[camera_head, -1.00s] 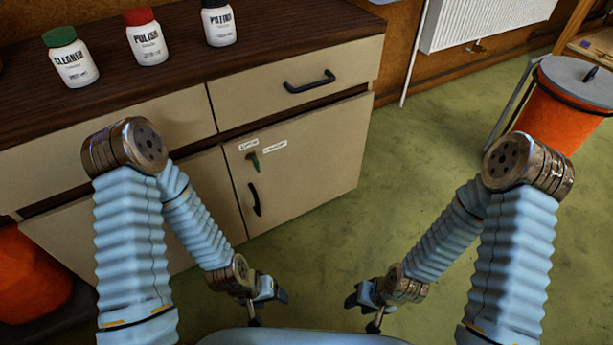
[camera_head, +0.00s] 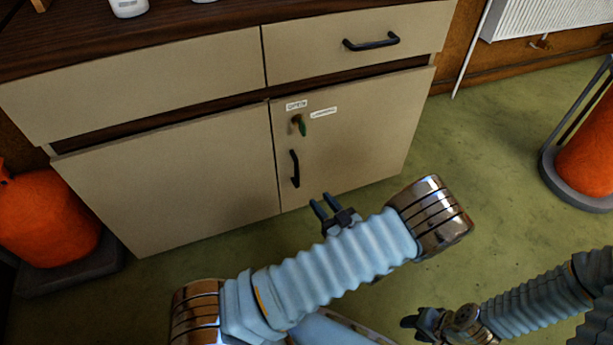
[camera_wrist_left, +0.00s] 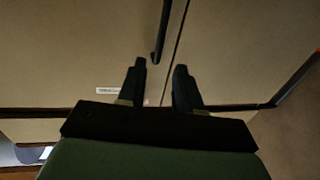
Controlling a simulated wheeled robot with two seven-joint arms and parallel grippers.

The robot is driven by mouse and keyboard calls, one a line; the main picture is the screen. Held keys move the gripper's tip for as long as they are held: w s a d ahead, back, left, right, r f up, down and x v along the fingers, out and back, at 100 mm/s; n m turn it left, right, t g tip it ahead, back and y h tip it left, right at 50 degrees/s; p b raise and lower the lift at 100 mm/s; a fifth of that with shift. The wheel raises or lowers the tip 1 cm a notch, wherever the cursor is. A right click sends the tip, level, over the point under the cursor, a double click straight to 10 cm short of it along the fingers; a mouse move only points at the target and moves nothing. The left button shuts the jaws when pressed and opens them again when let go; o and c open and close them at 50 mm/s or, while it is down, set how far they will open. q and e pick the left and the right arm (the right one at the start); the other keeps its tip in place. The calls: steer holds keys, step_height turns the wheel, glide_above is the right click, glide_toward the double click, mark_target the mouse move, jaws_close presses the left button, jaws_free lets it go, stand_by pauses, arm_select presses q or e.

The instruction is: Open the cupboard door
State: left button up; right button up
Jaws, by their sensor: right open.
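The beige cupboard door (camera_head: 365,135) on the right of the cabinet is closed. My right gripper (camera_head: 411,323) is open, low over the floor, far from the door.
A drawer with a black handle (camera_head: 371,42) sits above the door. White labels (camera_head: 323,112) are by the key. A closed left panel (camera_head: 170,185) adjoins the door. Orange containers stand at the left (camera_head: 45,220) and right (camera_head: 590,155). Green floor in front is clear.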

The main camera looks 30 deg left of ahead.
mark_target(298, 174)
arm_select(q)
steer(key=x, duration=1.3)
steer(key=shift+a, duration=0.15)
steer(key=shift+c, duration=0.4)
jaws_close()
